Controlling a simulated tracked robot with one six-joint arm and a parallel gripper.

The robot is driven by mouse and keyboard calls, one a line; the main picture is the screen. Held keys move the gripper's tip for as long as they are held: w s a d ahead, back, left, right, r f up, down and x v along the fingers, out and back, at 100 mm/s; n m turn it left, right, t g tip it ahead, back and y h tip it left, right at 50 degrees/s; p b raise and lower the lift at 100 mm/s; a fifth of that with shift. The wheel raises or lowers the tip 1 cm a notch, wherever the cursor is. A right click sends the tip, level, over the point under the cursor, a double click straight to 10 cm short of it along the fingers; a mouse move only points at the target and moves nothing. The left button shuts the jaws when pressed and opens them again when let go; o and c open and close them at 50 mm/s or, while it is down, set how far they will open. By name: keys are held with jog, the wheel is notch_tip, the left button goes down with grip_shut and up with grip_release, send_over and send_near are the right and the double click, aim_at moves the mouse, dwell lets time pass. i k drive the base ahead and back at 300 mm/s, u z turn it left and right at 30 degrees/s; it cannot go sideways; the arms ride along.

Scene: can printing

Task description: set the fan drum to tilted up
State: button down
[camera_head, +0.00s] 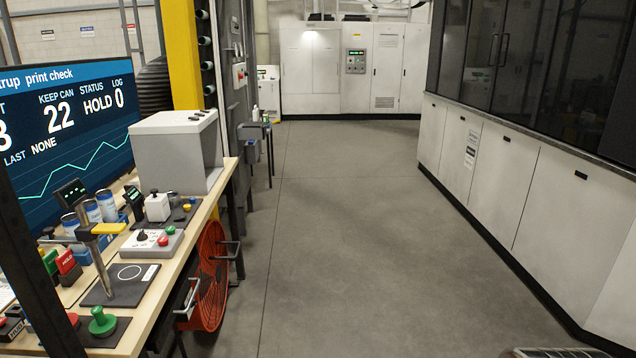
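The fan drum (209,278) is orange-red and round with a grille across its face. It stands low at the right end of the wooden workbench, partly hidden by the bench's edge. I see it at a slant, facing toward the aisle, and cannot tell its tilt. Dark brackets or handles (237,262) stick out close beside it. My gripper is not in view.
The workbench (152,318) on the left holds a grey box hood (175,150), several cans, buttons and a control box (152,242). A large screen (70,120) stands behind it. White cabinets (520,185) line the right. The grey floor (390,250) between is clear.

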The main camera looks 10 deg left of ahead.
aim_at(212, 270)
jog(key=u, duration=0.05)
jog(key=i, duration=1.45)
jog(key=u, duration=0.4)
jog(key=i, duration=0.75)
jog(key=u, duration=0.7)
jog(key=i, duration=0.55)
jog(key=u, duration=1)
jog(key=i, duration=0.85)
jog(key=u, duration=0.5)
